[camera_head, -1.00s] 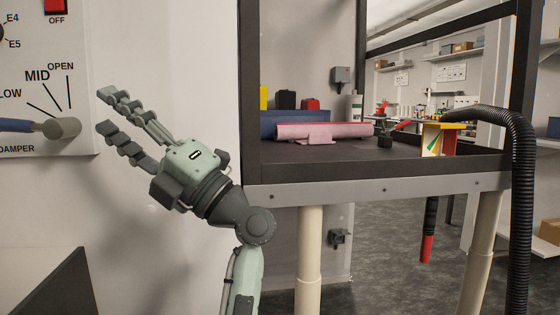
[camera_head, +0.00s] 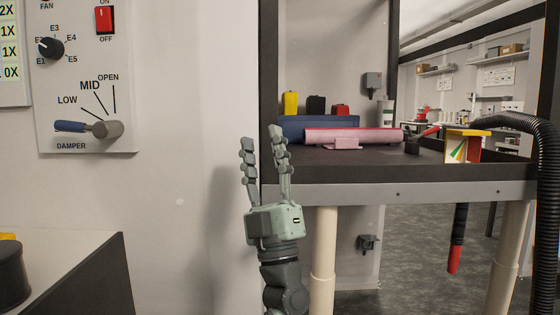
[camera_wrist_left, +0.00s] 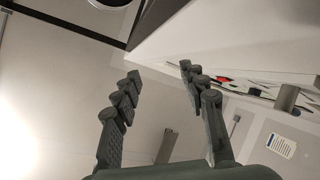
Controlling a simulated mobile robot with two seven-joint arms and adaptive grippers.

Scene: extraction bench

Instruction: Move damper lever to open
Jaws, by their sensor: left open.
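The damper lever's blue handle (camera_head: 70,126) points left from its grey hub (camera_head: 107,129) at the bottom of the wall panel in the head view. It lies below the LOW line, away from the MID and OPEN lines. My left gripper (camera_head: 263,137) points up, well to the right of the panel and in front of the bench's left post. Its two fingers are apart with nothing between them. The fingers also show empty in the left wrist view (camera_wrist_left: 160,72), where I cannot make out the lever. My right gripper is not in view.
The control panel (camera_head: 125,70) also carries a black knob (camera_head: 50,47) and a red switch (camera_head: 104,19). The framed bench (camera_head: 430,190) holds a pink roll (camera_head: 365,135). A dark-edged surface (camera_head: 105,270) stands lower left. Bare wall lies between panel and gripper.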

